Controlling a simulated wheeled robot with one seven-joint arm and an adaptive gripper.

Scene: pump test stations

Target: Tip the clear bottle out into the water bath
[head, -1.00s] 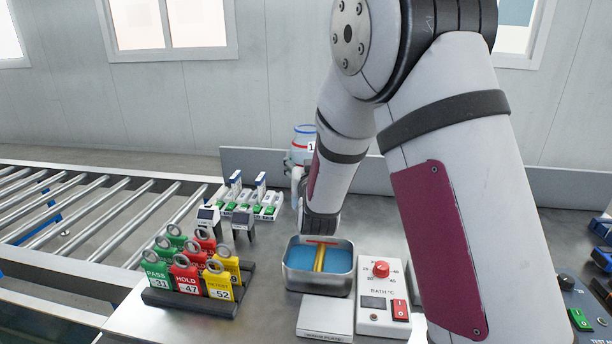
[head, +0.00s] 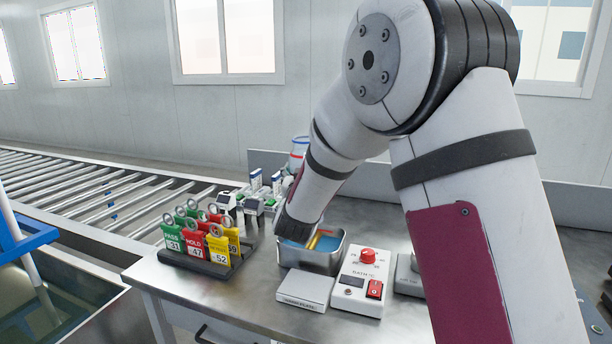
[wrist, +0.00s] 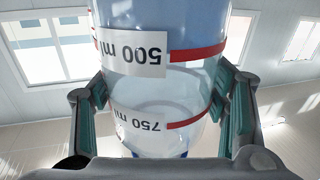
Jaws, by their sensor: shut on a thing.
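The clear bottle (wrist: 190,85) fills the middle of the wrist view, with red graduation bands and white 500 ml and 750 ml labels that read upside down there. My gripper (wrist: 160,110) is shut on it, with one finger pad on each side. In the head view the bottle (head: 298,152) shows only partly behind my forearm, its blue end up; its mouth and exact tilt I cannot tell. The water bath (head: 330,264) is a metal tub of blue water on the bench, holding a yellow and red item.
A control box (head: 361,283) with a red knob and a white plate (head: 305,291) sit before the bath. A rack of coloured tags (head: 205,258) stands left, with small devices (head: 250,200) behind. A roller conveyor (head: 80,190) and a tank (head: 60,320) lie further left.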

